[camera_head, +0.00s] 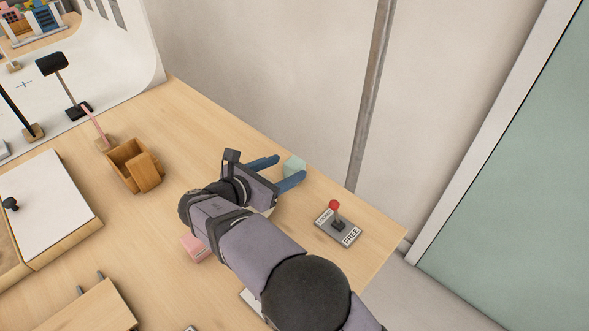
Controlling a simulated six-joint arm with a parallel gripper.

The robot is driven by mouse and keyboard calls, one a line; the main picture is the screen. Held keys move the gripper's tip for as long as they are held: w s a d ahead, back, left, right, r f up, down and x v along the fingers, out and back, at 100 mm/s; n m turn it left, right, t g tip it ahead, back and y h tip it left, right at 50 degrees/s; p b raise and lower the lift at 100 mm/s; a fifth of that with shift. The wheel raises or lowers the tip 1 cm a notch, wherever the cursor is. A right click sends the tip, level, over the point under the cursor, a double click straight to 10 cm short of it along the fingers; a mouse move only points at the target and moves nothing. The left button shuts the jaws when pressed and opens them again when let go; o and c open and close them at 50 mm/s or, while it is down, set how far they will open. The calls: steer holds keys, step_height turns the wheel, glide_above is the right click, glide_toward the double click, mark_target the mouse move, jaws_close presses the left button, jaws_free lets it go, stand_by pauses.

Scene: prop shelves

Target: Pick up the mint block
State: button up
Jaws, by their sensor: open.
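The mint block (294,166) is a small pale green block on the wooden table, near the table's back edge by the wall. My gripper (283,172) has two blue fingers spread apart, and the block shows between them near their tips. Part of the block's near side is hidden by the lower finger. I cannot tell whether either finger touches it.
A lever with a red knob (334,205) stands on a labelled plate to the right. A pink block (196,247) lies beside my arm. A wooden box (123,155) and a white-topped box (50,200) stand to the left. The table (190,110) is clear behind my gripper.

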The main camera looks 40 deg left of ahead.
mark_target(293, 164)
steer(key=shift+a+p+x, duration=0.2)
steer(key=shift+p+x, duration=0.3)
steer(key=shift+x, duration=2.15)
steer(key=shift+s+f, duration=0.1)
steer(key=shift+s, duration=0.05)
steer(key=shift+c, duration=0.3)
steer(key=c, duration=1.2)
